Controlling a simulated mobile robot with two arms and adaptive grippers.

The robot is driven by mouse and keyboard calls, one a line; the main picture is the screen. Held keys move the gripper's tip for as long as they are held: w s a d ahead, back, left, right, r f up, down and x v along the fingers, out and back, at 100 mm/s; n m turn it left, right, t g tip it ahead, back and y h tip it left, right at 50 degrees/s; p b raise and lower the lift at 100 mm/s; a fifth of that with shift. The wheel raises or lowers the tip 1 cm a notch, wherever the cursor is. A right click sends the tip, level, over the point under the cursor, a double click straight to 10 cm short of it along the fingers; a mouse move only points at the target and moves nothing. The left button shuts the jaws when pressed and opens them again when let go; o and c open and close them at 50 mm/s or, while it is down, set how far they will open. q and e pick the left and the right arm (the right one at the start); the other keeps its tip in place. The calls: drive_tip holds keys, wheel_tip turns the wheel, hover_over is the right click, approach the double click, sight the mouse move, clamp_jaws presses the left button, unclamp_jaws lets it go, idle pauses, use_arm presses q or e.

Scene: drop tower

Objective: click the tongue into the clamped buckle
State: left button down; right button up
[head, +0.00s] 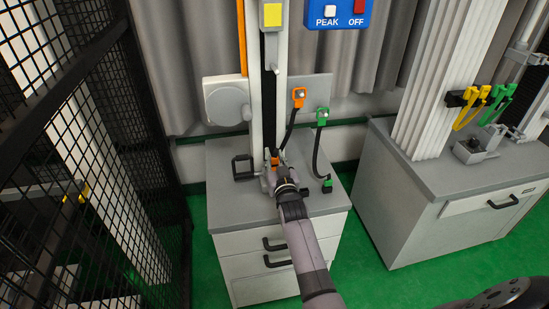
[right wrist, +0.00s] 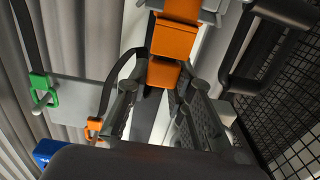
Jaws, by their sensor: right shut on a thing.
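The orange buckle (right wrist: 177,38) is held at the grey fixture at the foot of the drop tower. My right gripper (right wrist: 162,92) is shut on an orange block, which I take for the tongue (right wrist: 163,76), right in front of the buckle. The two orange parts look very close or touching; I cannot tell whether the tongue is seated. A black strap runs from the orange anchor (head: 298,97) towards them. In the head view my right gripper (head: 276,163) is at the tower's foot, hiding most of the tongue and buckle. My left gripper is not in view.
A green anchor (head: 322,115) with a black strap leads to a green end piece (head: 327,185) on the grey cabinet (head: 225,203). A black handle (head: 243,167) stands left of the tower. A black mesh fence (head: 95,150) is at left, another cabinet (head: 425,215) at right.

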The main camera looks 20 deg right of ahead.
drive_tip(key=shift+f, duration=0.2)
drive_tip(key=o, duration=0.8)
drive_tip(key=shift+o, duration=0.2)
drive_tip(key=shift+s, duration=0.1)
drive_tip(key=v, duration=0.7)
drive_tip(key=shift+s, duration=0.2)
